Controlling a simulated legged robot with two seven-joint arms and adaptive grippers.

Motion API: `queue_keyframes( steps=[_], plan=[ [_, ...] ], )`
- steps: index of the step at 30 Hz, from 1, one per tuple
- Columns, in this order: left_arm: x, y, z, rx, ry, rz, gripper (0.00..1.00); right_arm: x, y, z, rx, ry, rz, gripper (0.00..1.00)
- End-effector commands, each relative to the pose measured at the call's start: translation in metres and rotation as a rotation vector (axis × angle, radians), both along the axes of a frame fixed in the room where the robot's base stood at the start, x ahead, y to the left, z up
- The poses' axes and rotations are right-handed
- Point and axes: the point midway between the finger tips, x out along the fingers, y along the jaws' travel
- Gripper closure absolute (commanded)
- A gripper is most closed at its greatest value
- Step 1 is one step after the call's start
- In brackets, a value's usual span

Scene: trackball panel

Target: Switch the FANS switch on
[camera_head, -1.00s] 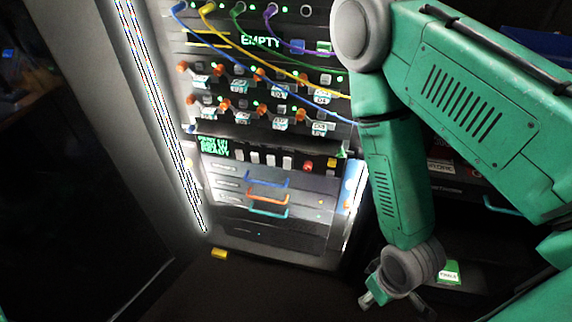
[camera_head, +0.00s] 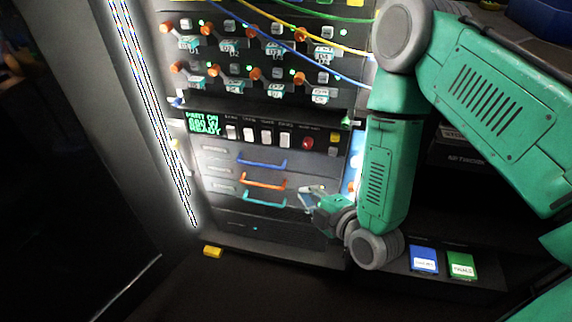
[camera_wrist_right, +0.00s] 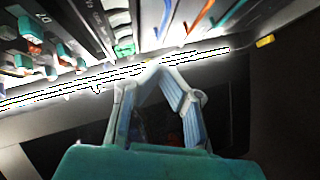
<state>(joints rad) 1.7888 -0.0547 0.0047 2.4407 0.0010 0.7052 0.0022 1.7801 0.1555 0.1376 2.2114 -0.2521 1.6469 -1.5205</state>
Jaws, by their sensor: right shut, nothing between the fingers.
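A row of white rocker switches (camera_head: 249,134) sits on the dark panel, right of the green display (camera_head: 203,123). The small labels above them are too blurred to read, so I cannot tell which one is FANS or how it is set. My right gripper (camera_head: 307,197) is below and to the right of the switches, in front of the drawers and apart from the row. In the wrist view my right gripper (camera_wrist_right: 165,72) has its fingers together with nothing between them. My left gripper is not in view.
A red button (camera_head: 308,144) and a yellow one sit right of the switches. Drawers with blue (camera_head: 262,162), orange (camera_head: 263,181) and teal handles lie below. Cables hang across the upper panel. Blue (camera_head: 424,260) and green (camera_head: 461,265) cards lie at lower right.

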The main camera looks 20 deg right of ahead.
Motion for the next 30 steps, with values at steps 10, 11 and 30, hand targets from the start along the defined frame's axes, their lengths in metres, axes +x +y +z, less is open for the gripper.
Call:
queue_keyframes(
  steps=[10, 11, 30],
  plan=[
    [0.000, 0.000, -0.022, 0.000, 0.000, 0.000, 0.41, 0.024, -0.008, 0.019, -0.198, -0.249, 0.006, 1.00],
    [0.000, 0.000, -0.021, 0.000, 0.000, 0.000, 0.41, 0.024, -0.008, 0.019, -0.200, -0.251, 0.006, 1.00],
    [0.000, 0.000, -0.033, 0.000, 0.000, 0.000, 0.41, 0.072, 0.000, 0.013, -0.198, -0.252, 0.005, 1.00]
  ],
)
